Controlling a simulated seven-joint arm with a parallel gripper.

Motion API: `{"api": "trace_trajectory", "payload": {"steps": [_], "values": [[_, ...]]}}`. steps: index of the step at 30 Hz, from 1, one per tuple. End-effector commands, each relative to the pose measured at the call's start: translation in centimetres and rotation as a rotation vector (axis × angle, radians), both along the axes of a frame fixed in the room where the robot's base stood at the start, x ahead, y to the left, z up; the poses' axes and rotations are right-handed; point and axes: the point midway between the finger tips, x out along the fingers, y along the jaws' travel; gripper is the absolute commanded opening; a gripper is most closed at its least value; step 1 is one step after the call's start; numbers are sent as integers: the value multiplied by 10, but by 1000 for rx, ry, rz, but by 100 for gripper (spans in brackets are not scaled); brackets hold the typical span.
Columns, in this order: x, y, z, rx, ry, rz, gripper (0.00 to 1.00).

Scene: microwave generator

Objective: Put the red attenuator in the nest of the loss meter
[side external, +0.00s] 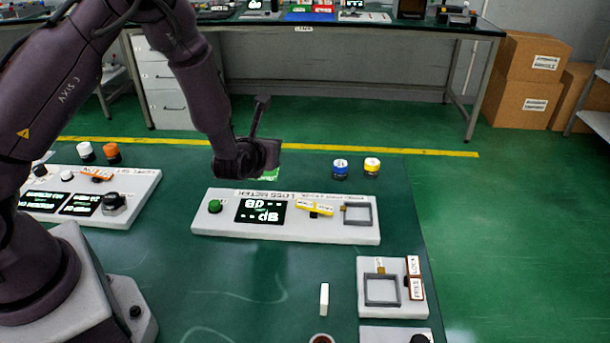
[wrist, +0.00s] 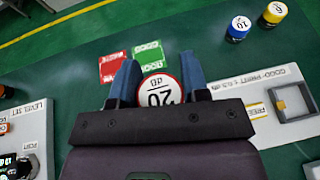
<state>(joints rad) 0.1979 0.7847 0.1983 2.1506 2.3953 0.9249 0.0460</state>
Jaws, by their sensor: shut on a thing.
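The red attenuator (wrist: 158,90), with a white round top marked 20 and a red rim, sits between the two blue fingers of my gripper (wrist: 160,64) in the wrist view. My gripper is shut on it. In the side view my gripper (side external: 262,160) is behind the loss meter, left of its middle, and the attenuator is hidden. I cannot tell whether it touches the table. The loss meter (side external: 228,225) is a long pale box with a lit display. Its nest (side external: 358,213) is an empty grey square frame at its right end, also in the wrist view (wrist: 293,101).
A blue attenuator (side external: 340,169) and a yellow one (side external: 372,167) stand behind the nest. Green (wrist: 150,55) and red (wrist: 112,66) cards lie beyond my fingers. Another unit with a square frame (side external: 382,290) stands at front right. A small white block (side external: 324,298) stands in front.

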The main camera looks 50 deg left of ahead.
Motion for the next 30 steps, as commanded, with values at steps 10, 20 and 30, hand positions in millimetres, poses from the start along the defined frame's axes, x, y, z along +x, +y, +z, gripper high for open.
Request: {"api": "trace_trajectory", "payload": {"steps": [10,20,30], "values": [[12,10,7,0,-3,82,13],[27,13,-1,0,-1,80,13],[102,29,-36,-1,-2,80,13]]}}
